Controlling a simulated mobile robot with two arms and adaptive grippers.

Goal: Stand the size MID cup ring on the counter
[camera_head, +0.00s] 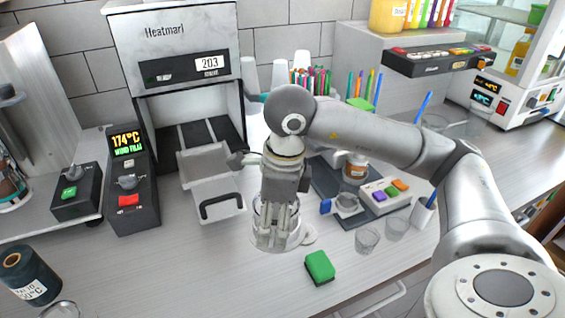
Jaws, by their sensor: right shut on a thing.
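My right gripper (277,226) points down over the counter (215,258), in front of the sealing machine. It is shut on a pale grey cup ring (275,246), which shows around and below the fingertips. A light rounded tab (308,238) shows at the ring's right side. The fingers hide part of the ring, and I cannot read a size mark on it. I cannot tell whether the ring touches the counter. My left gripper is not in view.
The sealing machine (175,45) stands behind, with its handled drawer (215,185) pulled out left of my gripper. A green sponge-like block (320,267) lies near the front. Clear cups (367,240) stand to the right. The counter front left of centre is clear.

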